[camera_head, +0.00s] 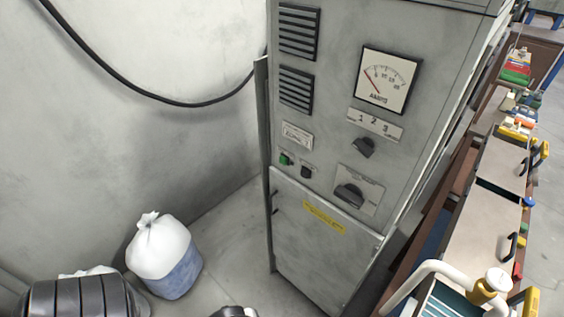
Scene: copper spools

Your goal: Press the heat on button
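A grey electrical cabinet (320,235) stands in the middle of the view against the pale wall. A small green button (285,159) sits at the left of its front panel, below a small label plate (297,135). A small dark button or switch (305,172) is just to its right. The lettering is too small to read, so I cannot tell which one is marked heat on. Neither of my grippers can be made out in this view, and nothing is seen touching the panel.
The cabinet also carries a gauge (388,79), a rotary knob (364,148) and a larger dark switch (349,195). A tied plastic bag (163,255) stands on the floor at left. A cluttered bench (480,230) runs along the right. The floor directly left of the cabinet is clear.

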